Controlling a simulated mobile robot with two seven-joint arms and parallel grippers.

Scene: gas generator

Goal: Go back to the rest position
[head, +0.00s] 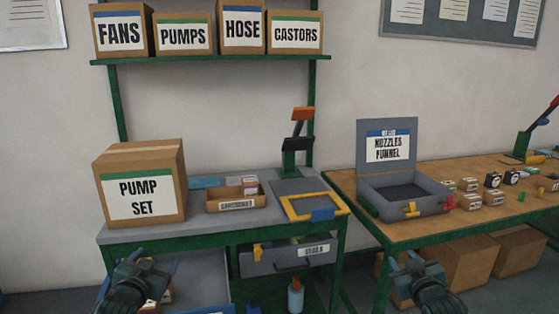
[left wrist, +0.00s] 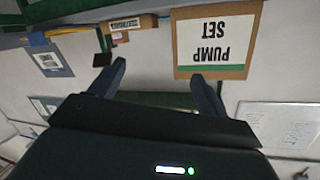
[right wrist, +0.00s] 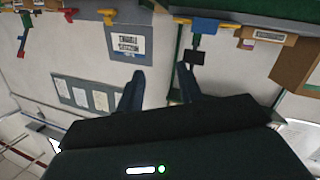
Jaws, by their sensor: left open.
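My left gripper (head: 150,264) is low at the front left of the head view, in front of the grey workbench (head: 180,234). In the left wrist view its two fingers (left wrist: 158,72) stand wide apart with nothing between them. My right gripper (head: 412,264) is low at the right, in front of the wooden table (head: 400,236). In the right wrist view its fingers (right wrist: 160,76) are apart and empty. Both grippers appear clear of the benches.
A PUMP SET box (head: 140,182) and a small cardboard bin (head: 236,199) stand on the grey bench. A drawer (head: 288,260) is below. An open grey case (head: 400,192) and small parts lie on the wooden table. Boxes fill the green shelf (head: 205,59).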

